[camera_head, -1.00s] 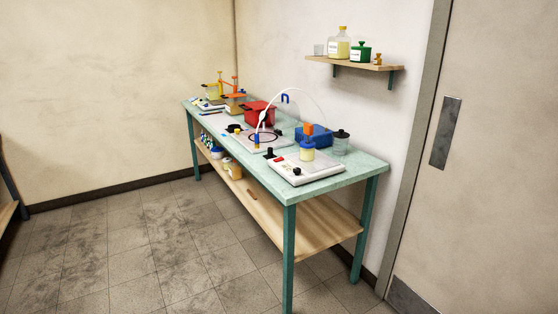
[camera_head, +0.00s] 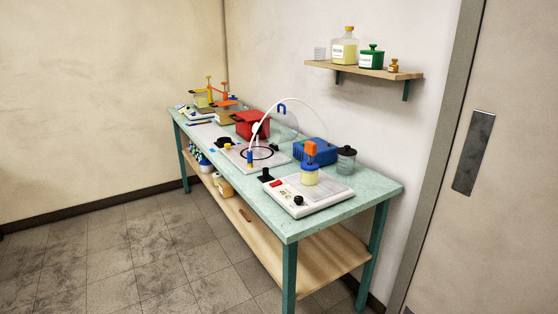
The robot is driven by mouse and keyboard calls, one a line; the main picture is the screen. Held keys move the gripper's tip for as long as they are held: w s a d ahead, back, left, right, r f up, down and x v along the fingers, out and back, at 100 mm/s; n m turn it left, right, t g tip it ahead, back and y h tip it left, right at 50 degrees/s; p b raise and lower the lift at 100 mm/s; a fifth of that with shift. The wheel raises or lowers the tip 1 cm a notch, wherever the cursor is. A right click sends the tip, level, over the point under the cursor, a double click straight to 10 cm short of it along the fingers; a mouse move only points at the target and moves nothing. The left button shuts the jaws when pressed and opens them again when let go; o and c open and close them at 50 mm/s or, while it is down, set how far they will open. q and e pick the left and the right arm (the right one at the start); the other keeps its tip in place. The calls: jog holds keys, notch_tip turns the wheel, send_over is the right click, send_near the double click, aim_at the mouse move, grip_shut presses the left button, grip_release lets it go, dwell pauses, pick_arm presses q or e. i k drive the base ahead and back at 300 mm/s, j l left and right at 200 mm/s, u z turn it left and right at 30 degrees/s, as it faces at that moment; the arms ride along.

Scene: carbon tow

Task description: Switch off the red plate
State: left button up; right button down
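A green-topped bench (camera_head: 365,199) stands against the wall. On its near end is a white plate device (camera_head: 325,202) with a red rectangular part (camera_head: 276,184) and a black knob (camera_head: 298,200) on its front. Farther back is a flat white plate with a black ring (camera_head: 258,153). I see no plate that is red all over, and cannot tell whether anything is switched on. Neither gripper is in view.
A red box (camera_head: 250,124), a blue box (camera_head: 313,151) and a dark-lidded jar (camera_head: 346,160) stand on the bench. A thin white tube arches over it. A wall shelf (camera_head: 365,69) holds several bottles. The floor (camera_head: 140,255) before the bench is clear; a door is at right.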

aim_at(278, 183)
jog(key=i+j, duration=0.1)
jog(key=i, duration=0.45)
jog(key=i+j, duration=0.1)
jog(key=i, duration=0.4)
jog(key=i+j+z, duration=0.1)
jog(key=i, duration=0.45)
